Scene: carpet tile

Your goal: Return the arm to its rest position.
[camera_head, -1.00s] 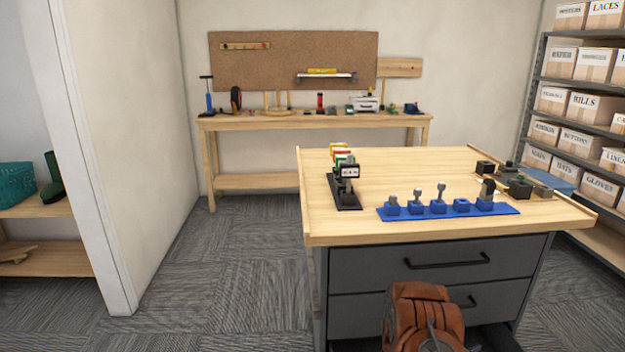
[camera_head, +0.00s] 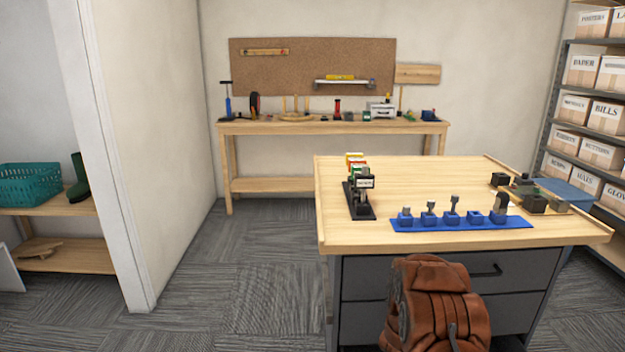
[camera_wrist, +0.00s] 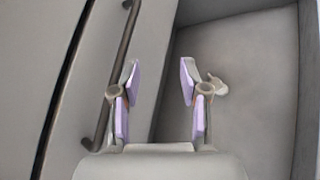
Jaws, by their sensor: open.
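My gripper (camera_wrist: 160,82) shows in the wrist view with its two purple-padded fingers spread apart and nothing between them. Behind the fingers is a grey drawer front with a long dark handle (camera_wrist: 112,85). To its right is the open interior of a grey drawer (camera_wrist: 245,100). A small pale object (camera_wrist: 217,87) lies in that drawer, partly hidden by the right finger; I cannot tell what it is. The gripper cannot be made out in the head view. A brown, leathery, strapped form (camera_head: 437,305) rises at the bottom there; I cannot tell if it is part of me.
A workbench (camera_head: 330,127) stands at the back wall, shelves of boxes (camera_head: 590,115) at the right. Carpet (camera_head: 255,290) at left is clear.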

